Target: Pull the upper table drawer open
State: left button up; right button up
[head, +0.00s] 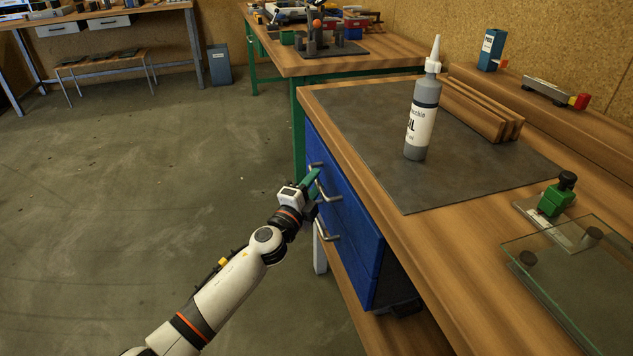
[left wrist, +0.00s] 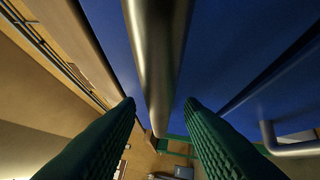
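The blue drawer unit (head: 352,222) hangs under the wooden table, and its upper drawer looks shut. The upper drawer's metal handle (head: 331,195) is partly hidden by my left gripper (head: 313,183) in the head view. In the left wrist view my left gripper's green fingers (left wrist: 163,125) stand apart, one on each side of the handle bar (left wrist: 158,60). Gaps show between the bar and both fingers. A lower handle (head: 325,232) sits below; it also shows at the right of the left wrist view (left wrist: 290,147). My right gripper is out of view.
The table top (head: 460,245) bears a grey mat (head: 370,120), a bottle (head: 422,110), wooden strips (head: 480,108), a green clamp (head: 556,199) and a glass pane (head: 575,280). Another bench (head: 340,65) stands behind. The floor (head: 170,170) left of the drawers is clear.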

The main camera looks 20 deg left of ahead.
pick_arm(q)
jog(key=shift+x, duration=0.75)
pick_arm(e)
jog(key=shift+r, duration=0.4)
pick_arm(q)
grip_shut()
jog(key=shift+s+a, duration=0.1)
